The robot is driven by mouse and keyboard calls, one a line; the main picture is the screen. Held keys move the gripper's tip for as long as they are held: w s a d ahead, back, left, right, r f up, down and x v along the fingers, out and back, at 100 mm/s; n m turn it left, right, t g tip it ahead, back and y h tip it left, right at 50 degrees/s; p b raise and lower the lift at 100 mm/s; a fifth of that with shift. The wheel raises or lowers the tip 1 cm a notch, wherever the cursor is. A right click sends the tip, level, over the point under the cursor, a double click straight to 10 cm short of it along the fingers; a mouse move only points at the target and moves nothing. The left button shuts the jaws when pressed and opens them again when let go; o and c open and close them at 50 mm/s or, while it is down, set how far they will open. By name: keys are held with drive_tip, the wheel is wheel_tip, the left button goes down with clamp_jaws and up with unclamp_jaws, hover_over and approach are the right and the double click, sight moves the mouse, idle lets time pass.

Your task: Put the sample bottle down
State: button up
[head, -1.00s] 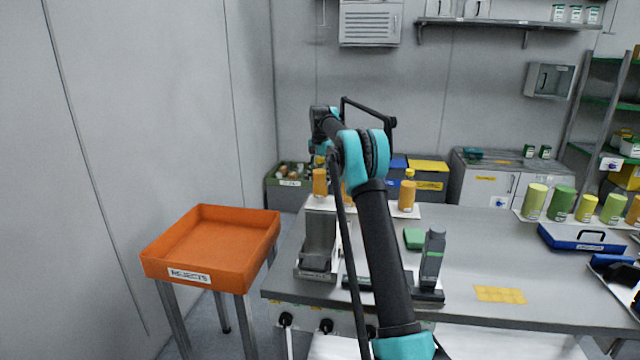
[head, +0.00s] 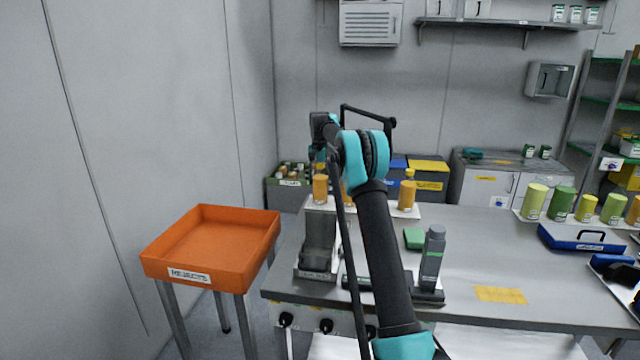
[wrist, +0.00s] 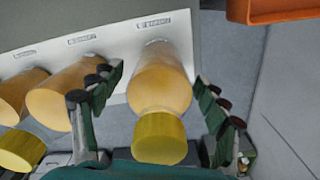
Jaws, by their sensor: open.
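The sample bottle (wrist: 160,85), orange with a yellow cap, is between the spread fingers of my gripper (wrist: 158,80) in the wrist view. Gaps show on both sides of it. Its base appears to rest on the labelled white strip (wrist: 110,40), at the right end of a row. In the head view the bottle (head: 320,188) looks upright at the left end of the white strip. There my gripper (head: 319,165) is small above it and its fingers are hard to make out. Two similar orange bottles (wrist: 60,100) stand to its left in the wrist view.
An orange rejects tray (head: 210,240) stands to the left; its corner shows in the wrist view (wrist: 270,10). A grey filler stand (head: 318,250) is in front of the bottle. A grey device (head: 432,260) and green block (head: 413,238) are on the bench. Its middle right is fairly clear.

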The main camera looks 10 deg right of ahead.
sight(320, 164)
drive_tip(key=shift+r, duration=0.1)
wheel_tip(320, 164, up, 12)
drive_tip(key=shift+r, duration=0.1)
idle(0.4)
idle(1.2)
